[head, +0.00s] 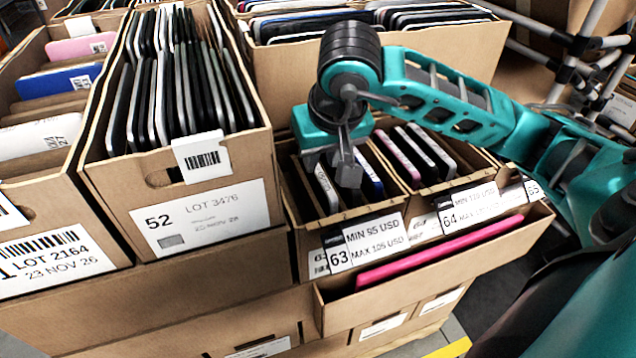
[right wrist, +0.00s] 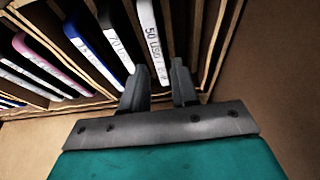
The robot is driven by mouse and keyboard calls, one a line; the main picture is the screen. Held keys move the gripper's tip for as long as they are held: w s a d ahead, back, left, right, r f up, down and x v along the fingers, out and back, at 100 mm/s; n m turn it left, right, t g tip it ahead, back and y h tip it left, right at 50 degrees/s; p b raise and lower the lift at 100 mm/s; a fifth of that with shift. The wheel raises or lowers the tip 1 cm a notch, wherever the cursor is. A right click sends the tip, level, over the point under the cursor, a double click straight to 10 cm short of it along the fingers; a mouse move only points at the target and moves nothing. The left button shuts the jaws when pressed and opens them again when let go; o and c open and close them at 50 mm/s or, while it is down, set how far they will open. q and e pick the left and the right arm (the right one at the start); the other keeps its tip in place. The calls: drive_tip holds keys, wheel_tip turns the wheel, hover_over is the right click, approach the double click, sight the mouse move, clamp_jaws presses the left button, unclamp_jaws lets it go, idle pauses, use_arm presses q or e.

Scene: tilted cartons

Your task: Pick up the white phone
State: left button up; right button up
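The white phone (right wrist: 148,30), with a white label along its edge, stands on edge in a slot of a cardboard carton in the right wrist view. In the head view a light phone edge with a label (head: 326,188) shows in the carton marked 63, beside my right gripper (head: 346,168). In the wrist view my right gripper (right wrist: 160,84) is open, its fingers either side of the white phone's near end. Whether they touch it I cannot tell. My left gripper is not in view.
A dark phone (right wrist: 112,42) and a blue phone (right wrist: 85,48) stand close beside the white one. Carton 64 (head: 470,200) adjoins on the right. A pink item (head: 440,252) lies in the front tray. Carton 52 (head: 205,215) holds several dark devices at the left.

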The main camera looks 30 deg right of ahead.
sight(319, 170)
drive_tip(key=x, duration=0.4)
drive_tip(key=shift+w+d+f, duration=0.1)
drive_tip(key=shift+d+f, duration=0.05)
drive_tip(key=shift+f, duration=0.1)
clamp_jaws()
